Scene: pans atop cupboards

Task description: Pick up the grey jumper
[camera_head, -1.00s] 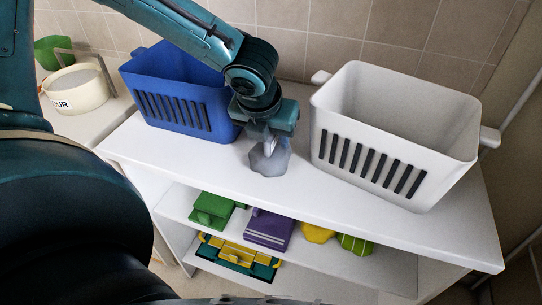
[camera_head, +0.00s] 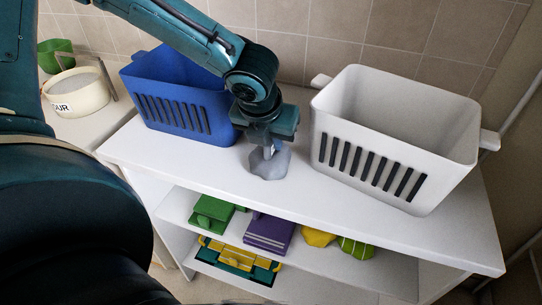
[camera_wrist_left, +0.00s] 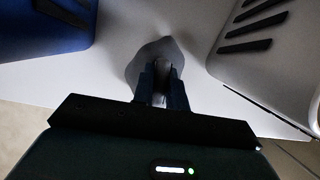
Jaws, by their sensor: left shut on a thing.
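The grey jumper (camera_head: 270,164) lies as a small crumpled heap on the white cupboard top, between the blue basket and the white basket. My left gripper (camera_head: 268,150) reaches down onto it from above and is shut on its upper part. In the left wrist view the two fingers (camera_wrist_left: 162,85) come together on the grey jumper (camera_wrist_left: 146,56), which spreads out around their tips. It appears to rest on the cupboard top still. My right gripper is not in view.
A blue basket (camera_head: 180,104) stands close to the left of my gripper, and a white basket (camera_head: 395,140) stands to the right. The white cupboard top (camera_head: 330,200) is bare in front. Folded clothes and a purple item (camera_head: 268,232) lie on the shelf below.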

